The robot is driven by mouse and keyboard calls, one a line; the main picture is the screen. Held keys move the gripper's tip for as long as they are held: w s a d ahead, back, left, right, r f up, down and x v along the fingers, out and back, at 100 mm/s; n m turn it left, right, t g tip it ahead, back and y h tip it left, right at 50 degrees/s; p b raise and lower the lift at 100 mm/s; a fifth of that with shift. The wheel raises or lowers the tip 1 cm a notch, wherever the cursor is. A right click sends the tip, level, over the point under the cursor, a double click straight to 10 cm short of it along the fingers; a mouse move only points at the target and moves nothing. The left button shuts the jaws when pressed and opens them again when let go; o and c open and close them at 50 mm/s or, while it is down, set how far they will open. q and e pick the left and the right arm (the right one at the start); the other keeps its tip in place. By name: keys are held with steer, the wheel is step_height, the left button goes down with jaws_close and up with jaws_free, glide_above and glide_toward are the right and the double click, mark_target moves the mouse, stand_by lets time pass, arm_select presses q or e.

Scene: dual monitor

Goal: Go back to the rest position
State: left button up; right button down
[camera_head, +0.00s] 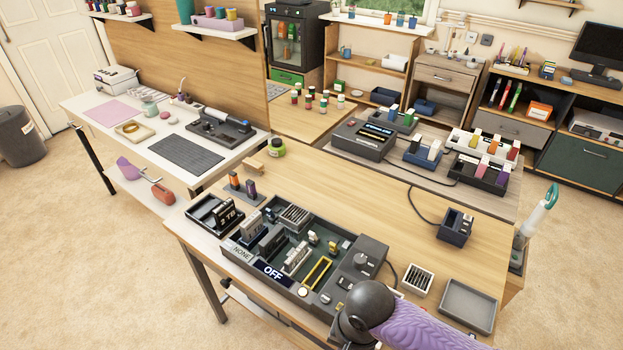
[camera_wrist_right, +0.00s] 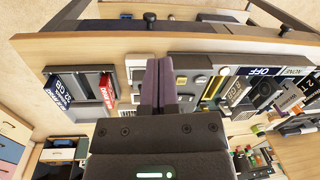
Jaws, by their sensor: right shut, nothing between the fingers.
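My right gripper (camera_wrist_right: 158,82) shows in the right wrist view as two purple fingers pressed together, with nothing between them. It is over the workbench, beside the dark device whose display reads OFF. In the head view my right arm comes in from the lower right with a purple link and a dark round joint, in front of the device's right end. The gripper's fingers cannot be made out there. My left arm and gripper are not in view. In the head view the device's OFF display (camera_head: 273,273) faces the front edge.
The wooden workbench (camera_head: 330,195) has clear room behind the device. A grey tray (camera_head: 468,304) and a small white slotted box (camera_head: 418,279) stand to its right. In the wrist view a holder with dark and red cards (camera_wrist_right: 85,88) is left of the fingers.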

steer(key=s+a+r+n+t+y, duration=0.2)
steer(key=s+r+n, duration=0.1)
steer(key=s+n, duration=0.15)
steer(key=s+d+r+n+t+h, duration=0.1)
steer(key=s+d+n+h, duration=0.15)
steer(key=s+d, duration=0.65)
step_height(320, 180, down, 18)
steer(key=d+g+b, duration=0.1)
steer(key=d+b, duration=0.1)
steer(key=s+d+f+g+b, duration=0.1)
steer(key=s+d+f, duration=0.2)
steer(key=s+f, duration=1)
steer(key=shift+s+f+g+h, duration=0.2)
steer(key=shift+s+g+h, duration=0.1)
steer(key=shift+s+h, duration=0.2)
steer(key=shift+d, duration=0.15)
